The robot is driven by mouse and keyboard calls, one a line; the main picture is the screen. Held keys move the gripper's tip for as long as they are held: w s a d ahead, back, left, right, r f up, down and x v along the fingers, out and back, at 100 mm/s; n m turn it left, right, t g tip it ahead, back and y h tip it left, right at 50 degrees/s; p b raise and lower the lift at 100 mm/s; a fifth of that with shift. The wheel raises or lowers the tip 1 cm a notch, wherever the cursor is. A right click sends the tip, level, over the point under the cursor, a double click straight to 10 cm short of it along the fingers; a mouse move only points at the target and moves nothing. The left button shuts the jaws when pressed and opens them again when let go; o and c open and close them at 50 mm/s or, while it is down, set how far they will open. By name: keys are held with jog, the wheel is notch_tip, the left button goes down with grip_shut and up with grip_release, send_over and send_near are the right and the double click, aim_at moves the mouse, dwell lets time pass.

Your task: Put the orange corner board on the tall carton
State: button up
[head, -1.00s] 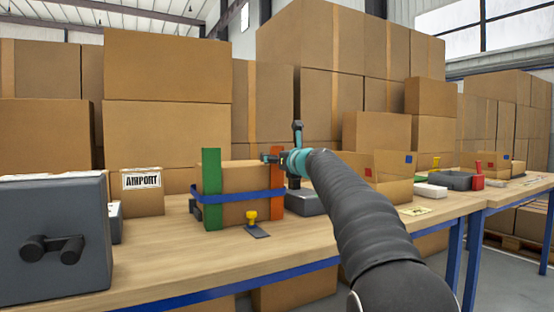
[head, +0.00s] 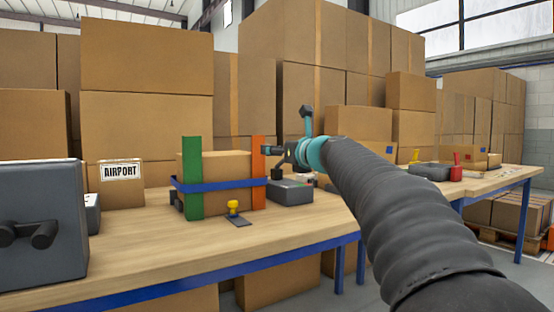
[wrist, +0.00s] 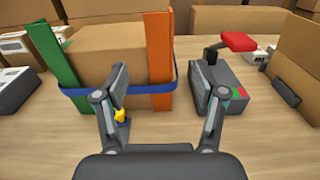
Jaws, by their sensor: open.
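The orange corner board (head: 258,172) stands upright at the right front corner of a strapped carton (head: 225,167), inside a blue strap (head: 222,185). It also shows in the wrist view (wrist: 160,60). A green corner board (head: 192,178) stands at the left front corner. My gripper (head: 277,151) is beside the orange board's right side in the head view. In the wrist view my open gripper (wrist: 160,80) has its fingers apart, with the orange board between them in the picture and nothing held. I cannot tell which box is the tall carton.
A grey box (head: 290,191) stands right of the strapped carton; a yellow-knobbed item (head: 234,209) lies in front. A large grey case (head: 38,225) is at left, near a carton marked AIRPORT (head: 122,185). The front tabletop (head: 180,248) is mostly clear.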

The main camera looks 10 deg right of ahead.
jog(key=shift+s, duration=0.15)
jog(key=s+a+f+n+g, duration=0.3)
jog(key=s+a+f+n, duration=0.1)
jog(key=s+f+n, duration=0.55)
jog(key=s+a+f+n+g, duration=0.4)
jog(key=s+f+n, duration=0.45)
jog(key=s, duration=0.25)
jog(key=s+d+f+n+g+h, duration=0.2)
jog(key=s+f+n, duration=0.5)
jog(key=s+f, duration=0.3)
jog(key=s+d+f+n+g+h, duration=0.2)
jog(key=s+f+n, duration=0.5)
jog(key=s+f, duration=0.4)
jog(key=shift+d+f+n+g+h, duration=0.2)
jog(key=shift+d+n+g+h, duration=0.1)
jog(key=shift+h, duration=0.3)
